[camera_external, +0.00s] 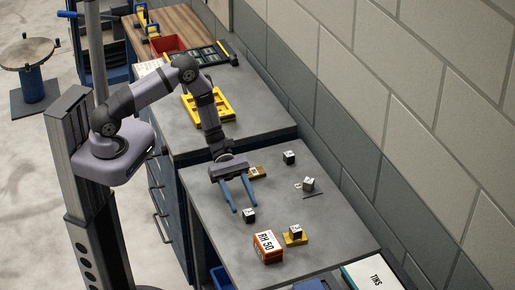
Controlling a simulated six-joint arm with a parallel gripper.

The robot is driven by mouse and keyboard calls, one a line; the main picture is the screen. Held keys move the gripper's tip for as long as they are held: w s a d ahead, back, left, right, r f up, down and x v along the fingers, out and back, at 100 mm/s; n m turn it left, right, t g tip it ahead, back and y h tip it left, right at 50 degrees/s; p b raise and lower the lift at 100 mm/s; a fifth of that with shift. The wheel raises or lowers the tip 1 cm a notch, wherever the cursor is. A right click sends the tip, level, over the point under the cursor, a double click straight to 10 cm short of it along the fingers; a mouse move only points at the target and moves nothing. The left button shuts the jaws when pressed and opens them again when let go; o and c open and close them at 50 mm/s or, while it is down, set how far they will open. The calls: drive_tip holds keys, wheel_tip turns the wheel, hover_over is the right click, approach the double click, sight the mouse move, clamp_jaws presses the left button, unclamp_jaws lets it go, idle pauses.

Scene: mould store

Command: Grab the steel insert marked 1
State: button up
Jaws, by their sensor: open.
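Several small dark cubes with pale marked tops, likely the steel inserts, are on the grey bench. One cube (249,216) is at the front left, close to my fingertips. Another cube (289,158) stands at the back, and a third cube (308,184) at the middle right looks tilted or turned. The marks are too small to read, so I cannot tell which is 1. My gripper (243,210) is open, with two blue fingers spread and nothing held between them.
An orange box marked RH 50 (267,248) stands at the front. A small orange-brown piece (257,173) lies beside my gripper. A thin dark strip (313,195) lies near the middle right cube. A block wall (400,130) runs along the right side.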

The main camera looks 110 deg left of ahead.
sight(249, 212)
drive_tip(key=shift+w+d+p, duration=0.35)
drive_tip(key=shift+p, duration=0.1)
drive_tip(key=p+x, duration=0.2)
drive_tip(key=x, duration=0.1)
drive_tip(key=shift+w+r, duration=0.1)
drive_tip(key=shift+r, duration=0.05)
drive_tip(key=shift+w+d+f, duration=0.35)
drive_tip(key=shift+w+f, duration=0.05)
drive_tip(key=shift+w, duration=0.1)
clamp_jaws()
